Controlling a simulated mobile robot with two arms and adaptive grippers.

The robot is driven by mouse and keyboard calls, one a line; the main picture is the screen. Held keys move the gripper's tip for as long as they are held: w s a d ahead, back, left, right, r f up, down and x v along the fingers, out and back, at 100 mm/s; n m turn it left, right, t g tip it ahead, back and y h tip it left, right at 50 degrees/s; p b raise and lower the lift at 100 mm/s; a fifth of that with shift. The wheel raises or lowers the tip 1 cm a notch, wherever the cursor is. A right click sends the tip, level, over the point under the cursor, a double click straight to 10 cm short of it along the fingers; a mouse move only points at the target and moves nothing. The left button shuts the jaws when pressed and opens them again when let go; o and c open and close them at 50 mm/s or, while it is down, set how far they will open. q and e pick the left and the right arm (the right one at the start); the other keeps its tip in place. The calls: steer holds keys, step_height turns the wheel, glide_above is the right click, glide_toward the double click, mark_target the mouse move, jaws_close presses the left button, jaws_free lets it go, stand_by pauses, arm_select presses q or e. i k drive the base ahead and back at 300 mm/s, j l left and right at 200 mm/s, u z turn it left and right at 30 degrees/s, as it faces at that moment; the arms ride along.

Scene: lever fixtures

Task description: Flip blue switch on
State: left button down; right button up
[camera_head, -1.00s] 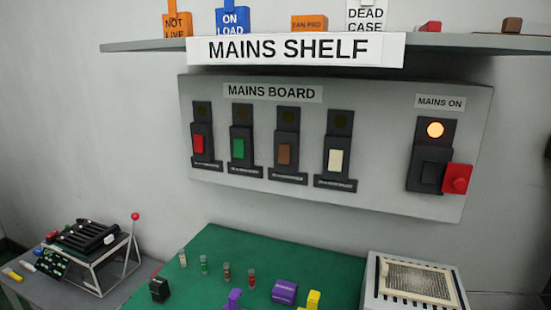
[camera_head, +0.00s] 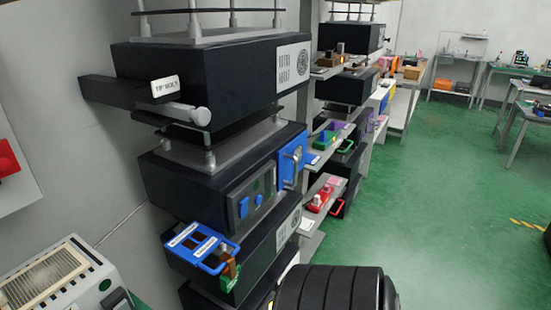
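Blue parts show on the stack of dark units at centre left. A small blue switch-like piece (camera_head: 244,207) sits on a grey panel (camera_head: 250,200) on the middle unit's front, with a similar blue piece beside it. To its right is a blue plate (camera_head: 292,160) with a grey handle-like part. Below, a blue tray-like frame (camera_head: 200,246) juts out. I cannot tell which of these is the blue switch, or its on or off state. A black ribbed part of my arm (camera_head: 335,290) fills the bottom middle. Neither gripper's fingers are in view.
Shelves (camera_head: 335,140) with coloured items run back behind the stack. A vented box (camera_head: 60,275) stands at lower left. The green floor (camera_head: 450,200) is open on the right.

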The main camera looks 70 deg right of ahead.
mark_target(243, 209)
steer(key=z, duration=2.05)
